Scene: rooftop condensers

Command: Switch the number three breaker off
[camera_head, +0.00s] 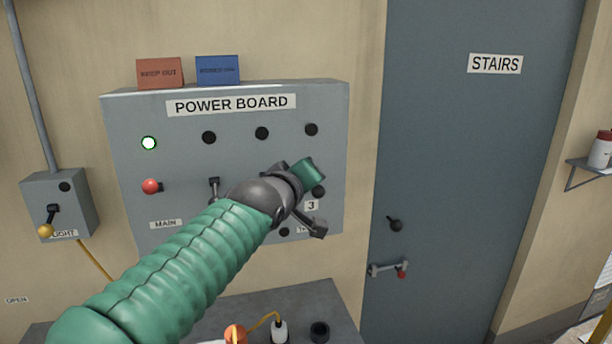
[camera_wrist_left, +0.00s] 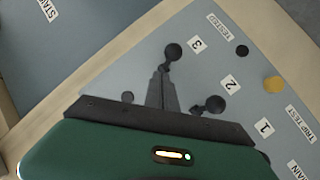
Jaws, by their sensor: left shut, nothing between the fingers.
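The grey power board (camera_head: 125,120) hangs on the wall with a row of levers. The number three breaker's knob (camera_head: 318,192) is at the right, just above its "3" label (camera_head: 311,205). My left gripper (camera_head: 311,188) is in front of it; the arm hides much of the board. In the left wrist view the shut, empty fingers (camera_wrist_left: 160,80) point at the black number three knob (camera_wrist_left: 172,52), with their tips close to its lever. I cannot tell whether they touch. The number two knob (camera_wrist_left: 214,104) is to their right. My right gripper is not in view.
The main switch's red knob (camera_head: 150,186) and a lit lamp (camera_head: 148,143) are at the board's left; the other lamps are dark. A yellow button (camera_wrist_left: 273,84) lies below the levers. A light switch (camera_head: 45,230) is left, a stairs door (camera_head: 470,170) right, a bench (camera_head: 300,300) below.

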